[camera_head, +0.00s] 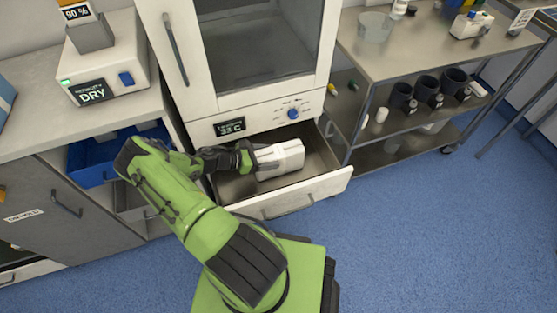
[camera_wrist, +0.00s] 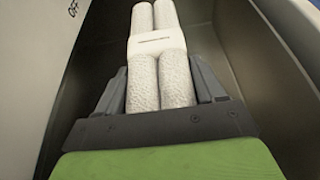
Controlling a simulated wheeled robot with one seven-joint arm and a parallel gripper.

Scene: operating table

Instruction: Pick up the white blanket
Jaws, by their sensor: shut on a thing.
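The white blanket (camera_head: 281,158) is a rolled bundle with a band around its middle. It lies in or just above the open drawer (camera_head: 335,176) under the warming cabinet. My gripper (camera_head: 256,158) is at the blanket's left end in the head view. In the wrist view my gripper (camera_wrist: 160,90) has a dark finger on each side of the rolls, shut on the near end. I cannot tell whether the blanket touches the drawer floor.
Drawer walls stand close on both sides. The warming cabinet (camera_head: 262,120) with display and blue knob rises above the drawer. A counter with a white device (camera_head: 105,70) and a blue bin (camera_head: 92,172) are at left. A metal cart (camera_head: 430,50) stands right. The blue floor in front is clear.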

